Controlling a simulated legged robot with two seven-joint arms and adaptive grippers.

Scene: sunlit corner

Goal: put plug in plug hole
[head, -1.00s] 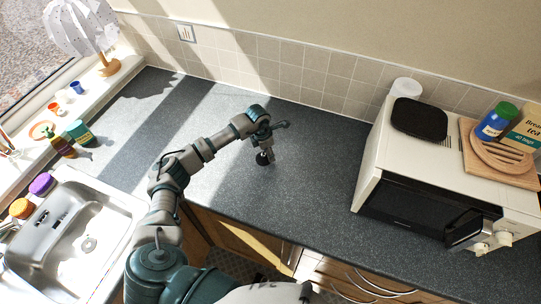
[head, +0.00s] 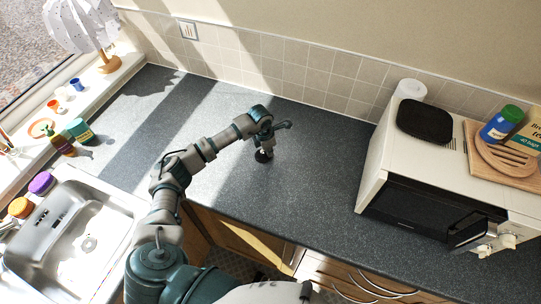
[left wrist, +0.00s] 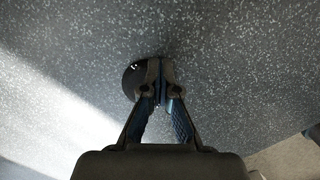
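The plug (head: 261,157) is a small black disc on the grey worktop, right of the sink. My left gripper (head: 265,148) points down right over it. In the left wrist view the fingertips (left wrist: 161,78) are nearly together at the plug's edge, and the black disc (left wrist: 134,80) shows on their left. The fingers seem closed on the plug's small upper part, which they hide. I cannot tell whether the disc touches the worktop. The plug hole (head: 88,244) is a round drain in the steel sink (head: 48,232) at the lower left. My right gripper is not seen.
A microwave (head: 430,205) stands at the right with a black dish and a wooden board on top. Bottles (head: 78,130) and jars (head: 41,183) stand behind the sink. The worktop between sink and microwave is mostly clear.

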